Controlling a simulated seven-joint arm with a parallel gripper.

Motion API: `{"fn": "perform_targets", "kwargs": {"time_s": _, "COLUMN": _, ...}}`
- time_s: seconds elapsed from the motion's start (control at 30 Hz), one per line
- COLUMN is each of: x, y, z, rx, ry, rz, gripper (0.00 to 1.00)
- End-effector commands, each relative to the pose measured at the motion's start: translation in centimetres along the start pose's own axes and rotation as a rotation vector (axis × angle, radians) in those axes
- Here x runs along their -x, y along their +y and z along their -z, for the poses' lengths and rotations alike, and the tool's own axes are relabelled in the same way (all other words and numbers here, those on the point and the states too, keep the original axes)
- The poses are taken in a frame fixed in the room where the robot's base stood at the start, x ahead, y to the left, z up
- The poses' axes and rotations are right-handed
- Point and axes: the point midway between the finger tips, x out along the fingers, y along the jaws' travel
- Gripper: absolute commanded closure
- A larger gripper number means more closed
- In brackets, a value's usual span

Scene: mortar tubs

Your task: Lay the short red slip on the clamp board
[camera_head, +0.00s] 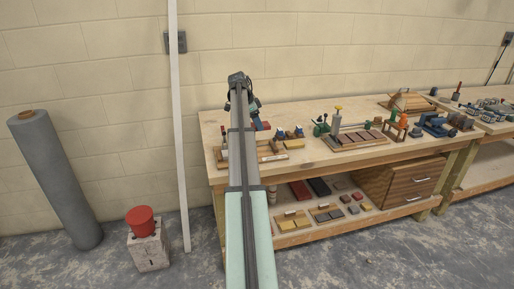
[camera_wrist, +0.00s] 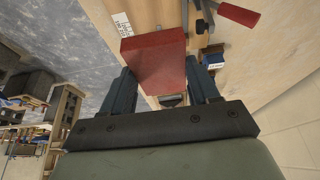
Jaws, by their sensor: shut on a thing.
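The red slip (camera_wrist: 156,66) is a flat red block in the wrist view, held between the two dark blue fingers of my gripper (camera_wrist: 160,82). My gripper is shut on it. Beyond it is pale wood with a white label (camera_wrist: 122,25) and a clamp with a red handle (camera_wrist: 238,15), which I take for the clamp board; its edges are unclear. Whether the slip touches the wood cannot be told. In the head view my gripper (camera_head: 254,110) is over the left end of the bench, partly hidden by my arm.
The wooden bench (camera_head: 315,165) carries a shallow wooden tray (camera_head: 270,157), small blue and yellow items (camera_head: 288,134) and a board of dark slips (camera_head: 357,140). The lower shelf holds several blocks.

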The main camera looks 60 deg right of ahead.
Motion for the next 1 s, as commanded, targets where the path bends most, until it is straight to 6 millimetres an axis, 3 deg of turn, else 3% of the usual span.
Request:
{"fn": "perform_targets", "kwargs": {"time_s": 0.3, "x": -5.9, "y": 0.1, "z": -2.5, "rx": 0.001, "ry": 0.0, "rz": 0.0, "gripper": 0.77}}
{"fn": "perform_targets", "kwargs": {"time_s": 1.0, "x": -11.2, "y": 0.0, "z": -4.6, "rx": 0.001, "ry": 0.0, "rz": 0.002, "gripper": 0.77}}
